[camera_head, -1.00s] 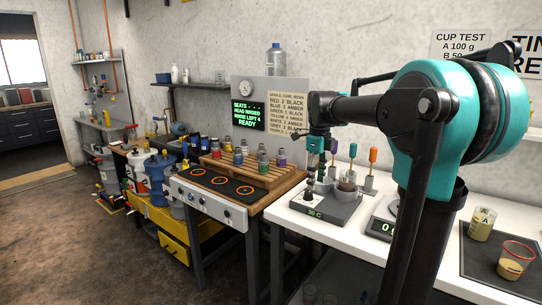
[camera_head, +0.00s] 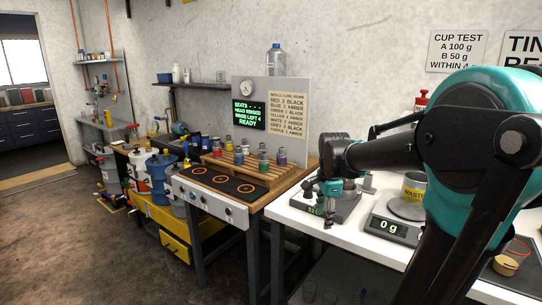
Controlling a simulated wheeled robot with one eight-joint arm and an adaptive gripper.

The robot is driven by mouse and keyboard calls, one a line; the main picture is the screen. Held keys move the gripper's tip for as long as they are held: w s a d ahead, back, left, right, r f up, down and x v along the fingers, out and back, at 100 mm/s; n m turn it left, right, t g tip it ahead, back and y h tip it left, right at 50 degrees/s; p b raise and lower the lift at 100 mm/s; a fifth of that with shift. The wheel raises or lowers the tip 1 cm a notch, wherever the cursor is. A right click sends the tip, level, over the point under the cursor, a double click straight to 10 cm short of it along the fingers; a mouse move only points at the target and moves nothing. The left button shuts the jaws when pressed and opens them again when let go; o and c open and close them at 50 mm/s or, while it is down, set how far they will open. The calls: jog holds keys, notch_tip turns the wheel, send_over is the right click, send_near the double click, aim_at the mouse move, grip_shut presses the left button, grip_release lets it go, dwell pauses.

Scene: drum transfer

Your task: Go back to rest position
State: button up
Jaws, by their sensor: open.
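My gripper (camera_head: 328,222) is at the end of my teal and black arm, hanging downward over the front edge of the white table (camera_head: 290,215). It is open and nothing shows between its fingers. It is in front of the grey heater plate (camera_head: 345,206) with a green display, and partly hides that plate. My arm reaches in from the right and covers much of the table's right side.
The scale (camera_head: 392,229) reads 0 g and bears a yellow waste cup (camera_head: 413,188). To the left, a wooden rack (camera_head: 243,172) of coloured bottles stands behind a panel with three orange rings (camera_head: 217,180). Drums (camera_head: 160,170) stand farther left. Floor at front left is clear.

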jog(key=s+d+f+n+t, duration=0.2)
jog(key=s+f+n, duration=1.3)
jog(key=shift+s+n+t, duration=0.25)
jog(key=shift+n+t, duration=0.05)
